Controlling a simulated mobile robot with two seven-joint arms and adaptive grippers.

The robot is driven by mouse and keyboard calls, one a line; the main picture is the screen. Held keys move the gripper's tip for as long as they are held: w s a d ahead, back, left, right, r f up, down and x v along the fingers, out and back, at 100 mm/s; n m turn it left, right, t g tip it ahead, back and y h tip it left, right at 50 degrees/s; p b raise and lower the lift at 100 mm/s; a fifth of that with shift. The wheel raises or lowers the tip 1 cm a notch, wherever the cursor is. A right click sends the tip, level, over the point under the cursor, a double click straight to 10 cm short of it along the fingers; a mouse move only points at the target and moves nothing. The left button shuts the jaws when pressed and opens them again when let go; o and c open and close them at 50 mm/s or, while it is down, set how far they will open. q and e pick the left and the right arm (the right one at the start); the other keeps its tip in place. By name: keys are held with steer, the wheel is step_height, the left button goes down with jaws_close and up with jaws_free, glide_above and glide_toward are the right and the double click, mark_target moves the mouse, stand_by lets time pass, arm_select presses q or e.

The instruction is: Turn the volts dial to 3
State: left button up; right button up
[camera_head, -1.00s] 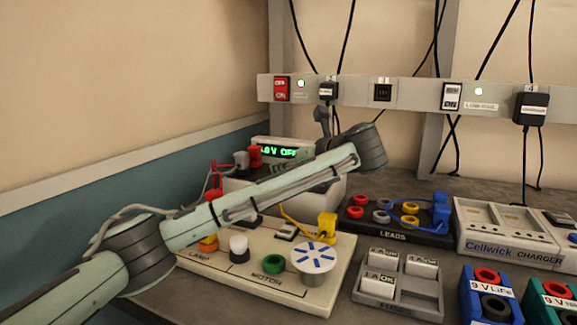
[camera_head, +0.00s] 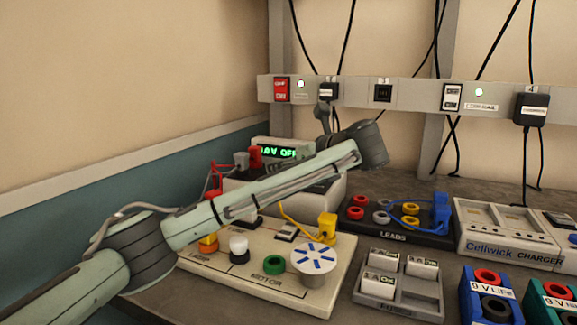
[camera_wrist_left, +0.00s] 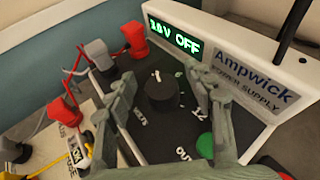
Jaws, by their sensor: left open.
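The white power supply (camera_head: 335,198) stands at the back of the bench, partly hidden behind my left arm. In the left wrist view its black front panel (camera_wrist_left: 147,130) carries a dark round dial (camera_wrist_left: 162,92) with a white mark near its top edge. The green display (camera_wrist_left: 174,37) appears to read 1.0 V OFF. My left gripper (camera_wrist_left: 160,84) is open, with one finger on each side of the dial; I cannot tell whether they touch it. In the head view my arm hides the dial. My right gripper is not in view.
A green button (camera_wrist_left: 205,145) sits close to the right finger. Red and grey plugs (camera_wrist_left: 132,36) with leads stand left of the panel. A motor and lamp board (camera_head: 225,275), a leads tray (camera_head: 400,228) and a charger (camera_head: 500,228) crowd the bench.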

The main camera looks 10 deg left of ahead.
arm_select(q)
step_height(320, 180, up, 10)
steer(key=shift+f, duration=0.2)
stand_by(0.3)
